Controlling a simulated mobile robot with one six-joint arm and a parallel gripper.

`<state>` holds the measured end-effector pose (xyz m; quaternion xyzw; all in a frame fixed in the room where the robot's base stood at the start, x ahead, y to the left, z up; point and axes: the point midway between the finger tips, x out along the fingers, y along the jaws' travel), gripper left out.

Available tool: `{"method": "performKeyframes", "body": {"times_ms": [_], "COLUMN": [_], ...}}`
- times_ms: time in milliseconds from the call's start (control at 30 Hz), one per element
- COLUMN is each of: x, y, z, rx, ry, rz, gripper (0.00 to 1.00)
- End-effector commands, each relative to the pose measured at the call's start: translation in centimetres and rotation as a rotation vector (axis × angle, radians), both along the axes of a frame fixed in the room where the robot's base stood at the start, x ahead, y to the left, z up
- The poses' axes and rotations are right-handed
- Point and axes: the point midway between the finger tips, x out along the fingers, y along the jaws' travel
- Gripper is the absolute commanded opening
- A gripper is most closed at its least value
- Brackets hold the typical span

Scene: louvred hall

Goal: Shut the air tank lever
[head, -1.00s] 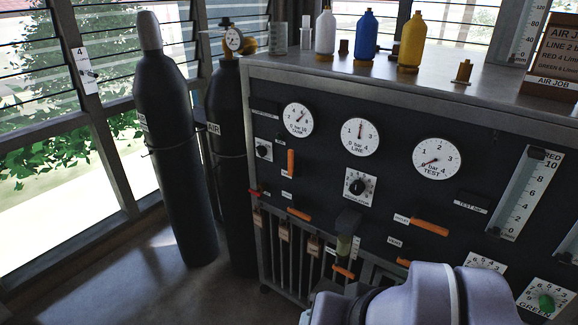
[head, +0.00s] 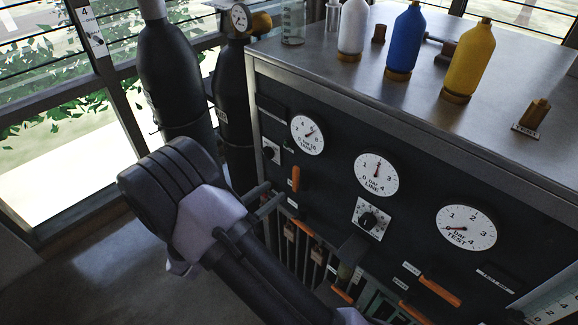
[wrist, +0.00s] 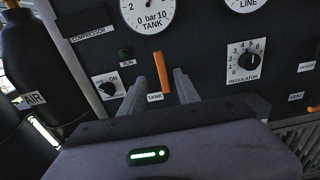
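The air tank lever (head: 295,178) is a small orange handle standing upright on the dark panel, below the TANK gauge (head: 308,135). In the wrist view the lever (wrist: 161,72) appears between the two finger tips, above its TANK label (wrist: 155,97). My gripper (head: 266,197) is open, its two grey fingers pointing at the panel just left of and below the lever in the head view. The fingers also show in the wrist view (wrist: 168,78). I cannot tell whether they touch the lever; nothing is seen gripped. The tank gauge's needle stands well above zero.
A regulator knob (head: 368,220) sits right of the lever, and a compressor switch (wrist: 107,86) left. Dark cylinders (head: 178,75) stand left of the panel. More orange handles (head: 440,291) are at lower right. Bottles (head: 406,42) stand on the top.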

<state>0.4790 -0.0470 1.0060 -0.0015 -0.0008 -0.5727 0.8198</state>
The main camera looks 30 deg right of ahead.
Motion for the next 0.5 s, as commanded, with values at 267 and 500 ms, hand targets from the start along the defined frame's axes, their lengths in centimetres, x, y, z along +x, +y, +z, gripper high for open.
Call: {"method": "performKeyframes", "body": {"times_ms": [267,500], "x": [1.2,2.4], "y": [-3.8,-7.0], "z": [-0.1,-0.1], "rx": [0.002,0.003], "ry": [-0.002,-0.002], "rz": [-0.004,-0.006], "gripper": [0.38,0.38]}}
